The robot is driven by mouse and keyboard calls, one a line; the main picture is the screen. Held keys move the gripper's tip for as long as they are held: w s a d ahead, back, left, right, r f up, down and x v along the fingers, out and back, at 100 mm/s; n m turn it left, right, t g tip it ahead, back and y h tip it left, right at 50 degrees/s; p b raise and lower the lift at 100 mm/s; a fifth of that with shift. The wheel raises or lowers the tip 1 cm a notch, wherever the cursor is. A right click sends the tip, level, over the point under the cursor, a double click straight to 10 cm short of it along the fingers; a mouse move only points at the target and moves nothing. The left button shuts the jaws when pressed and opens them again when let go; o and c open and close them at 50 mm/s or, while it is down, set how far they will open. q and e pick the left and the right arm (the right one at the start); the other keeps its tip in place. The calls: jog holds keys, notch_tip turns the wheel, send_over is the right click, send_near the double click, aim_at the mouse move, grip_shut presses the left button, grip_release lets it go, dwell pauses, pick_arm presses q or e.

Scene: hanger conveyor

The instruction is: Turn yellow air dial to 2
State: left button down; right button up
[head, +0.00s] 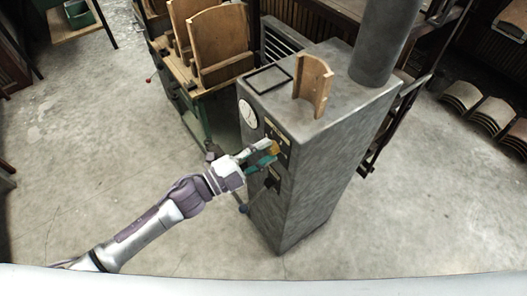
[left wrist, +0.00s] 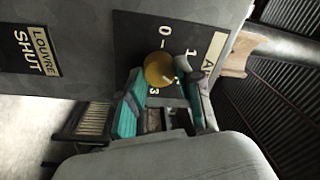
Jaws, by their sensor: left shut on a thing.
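The yellow air dial (head: 274,146) sits on the dark panel on the front of a grey metal cabinet (head: 335,150). In the left wrist view the dial (left wrist: 159,69) is a round yellow knob with a pale mark. The figures 0, 1 and 3 show around it on the black plate (left wrist: 185,40); the place for 2 is hidden by my gripper. My left gripper (head: 262,154), with teal finger pads, is at the dial, and its fingers (left wrist: 165,88) are shut on it from either side. My right gripper is not in view.
A curved wooden piece (head: 313,84) stands on the cabinet beside a thick pipe (head: 384,40). A green-framed bench (head: 205,85) with wooden pieces stands behind at left. The floor (head: 130,150) at left is clear.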

pick_arm(q)
jog(key=shift+f, duration=0.1)
jog(key=c, duration=0.7)
grip_release()
jog(key=shift+c, duration=0.2)
jog(key=shift+a, duration=0.1)
jog(key=r+v, duration=0.1)
jog(key=v, duration=1)
jog(key=shift+s+a+f, duration=0.3)
jog(key=shift+f, duration=0.15)
